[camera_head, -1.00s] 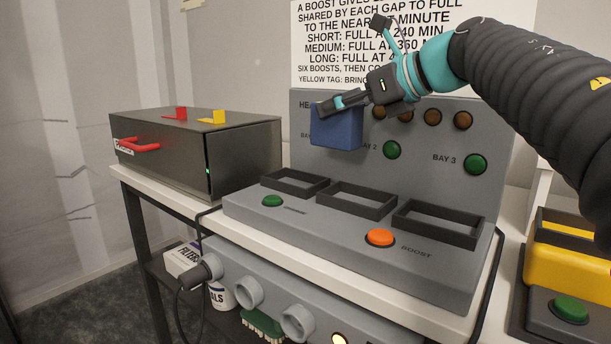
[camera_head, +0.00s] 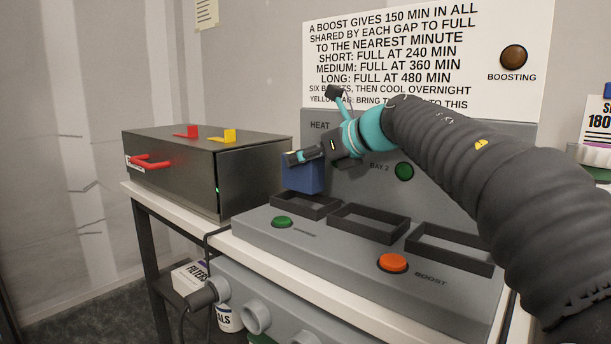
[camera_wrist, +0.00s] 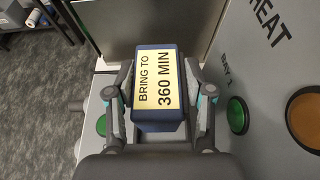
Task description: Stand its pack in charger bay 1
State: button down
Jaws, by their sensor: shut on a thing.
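My gripper (camera_head: 304,157) is shut on a blue pack (camera_head: 303,178) and holds it upright over the leftmost charger bay (camera_head: 296,211), an open dark frame. The pack's lower edge shows just at the back rim of that frame; I cannot tell if it has entered. In the wrist view the pack (camera_wrist: 157,56) sits between both fingers (camera_wrist: 160,105), with a yellow tag (camera_wrist: 160,83) reading "BRING TO 360 MIN". The "BAY 1" lettering (camera_wrist: 227,70) and a green lamp (camera_wrist: 237,115) are to its right.
The middle frame (camera_head: 345,222) and right frame (camera_head: 433,257) look empty. A green button (camera_head: 282,222) and orange BOOST button (camera_head: 393,263) are in front. A dark box (camera_head: 180,175) with a red handle stands close at left. The back panel (camera_head: 440,180) rises behind.

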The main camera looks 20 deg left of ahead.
aim_at(307, 173)
jog(key=shift+f+b, duration=0.45)
jog(key=shift+f, duration=1.35)
jog(key=shift+f, duration=0.1)
jog(key=shift+c, duration=2.1)
grip_release()
jog(key=shift+f, duration=0.1)
jog(key=shift+s+d+r, duration=0.1)
jog(key=shift+d+r, duration=0.15)
jog(key=v, duration=1.1)
jog(key=shift+s+d, duration=0.15)
jog(key=shift+d, duration=0.1)
